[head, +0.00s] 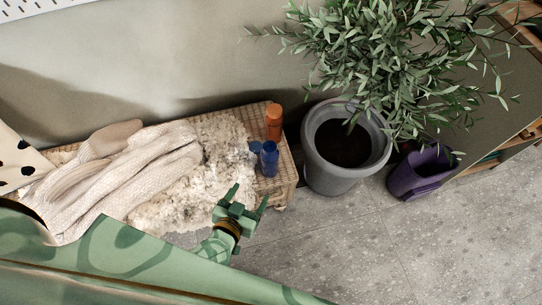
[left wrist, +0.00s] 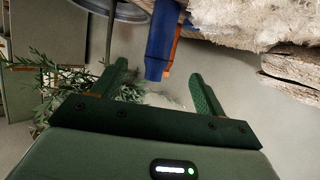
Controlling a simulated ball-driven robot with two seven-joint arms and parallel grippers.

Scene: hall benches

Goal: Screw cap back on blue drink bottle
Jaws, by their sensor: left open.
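The blue drink bottle (head: 269,158) stands on the right end of a wicker bench (head: 285,172). A small blue piece (head: 255,147) shows just behind and left of it; I cannot tell whether it is the cap. My left gripper (head: 247,197) is open and empty, in front of the bench and apart from the bottle. In the left wrist view the blue bottle (left wrist: 160,42) appears beyond the gap between the open fingers (left wrist: 158,75). My right gripper is not in view.
An orange bottle (head: 274,122) stands behind the blue one. A shaggy fleece (head: 215,160) and a knitted blanket (head: 130,170) cover the bench to the left. A grey plant pot (head: 340,178) and a purple bin (head: 412,178) stand right. The floor (head: 370,250) in front is clear.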

